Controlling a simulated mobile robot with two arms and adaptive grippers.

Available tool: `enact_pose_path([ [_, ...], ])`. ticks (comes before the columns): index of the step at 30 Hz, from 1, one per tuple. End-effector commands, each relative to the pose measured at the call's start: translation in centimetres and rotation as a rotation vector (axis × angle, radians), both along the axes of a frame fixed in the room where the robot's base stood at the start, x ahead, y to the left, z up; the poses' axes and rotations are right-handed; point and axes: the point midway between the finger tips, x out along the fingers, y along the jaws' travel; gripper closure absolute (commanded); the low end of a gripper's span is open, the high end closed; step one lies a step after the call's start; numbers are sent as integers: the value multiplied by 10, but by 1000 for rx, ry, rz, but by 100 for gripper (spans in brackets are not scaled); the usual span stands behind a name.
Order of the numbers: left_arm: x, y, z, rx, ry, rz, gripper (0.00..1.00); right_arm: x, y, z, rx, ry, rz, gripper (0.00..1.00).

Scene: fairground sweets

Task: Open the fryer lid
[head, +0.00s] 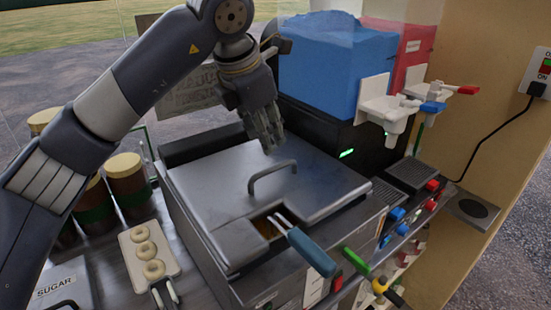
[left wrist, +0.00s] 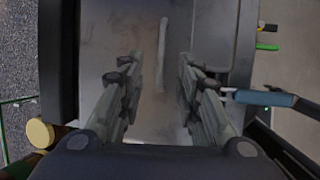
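The fryer lid (head: 230,190) is a grey metal plate lying flat and shut on the fryer (head: 275,292). Its arched bar handle (head: 272,172) stands up near the middle. My left gripper (head: 268,140) points down above the back part of the lid, behind the handle, and looks clear of both. In the left wrist view my left gripper (left wrist: 157,72) has its fingers apart with nothing between them. The lid handle (left wrist: 162,55) shows as a pale bar beyond the fingertips. My right gripper is not in view.
A basket's teal handle (head: 311,251) sticks out through a notch at the lid's front. A blue slush tank (head: 335,65) with taps stands behind right. Jars (head: 127,185) and a doughnut tray (head: 150,262) stand left. A black cord (head: 497,140) hangs at right.

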Motion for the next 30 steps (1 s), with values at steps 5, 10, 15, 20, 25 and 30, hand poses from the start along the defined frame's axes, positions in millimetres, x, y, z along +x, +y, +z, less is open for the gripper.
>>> enact_pose_path([
  [5,11,-7,-29,0,8,-2,69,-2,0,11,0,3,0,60],
  [10,23,-14,-58,-2,7,-3,69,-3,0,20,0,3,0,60],
  [15,31,-19,-78,-3,5,-4,69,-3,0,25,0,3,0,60],
  [20,34,-21,-87,-4,3,-4,69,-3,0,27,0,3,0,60],
  [25,35,-21,-88,-3,2,-5,69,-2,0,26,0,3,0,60],
  [30,35,-21,-88,-3,2,-5,87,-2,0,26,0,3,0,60],
])
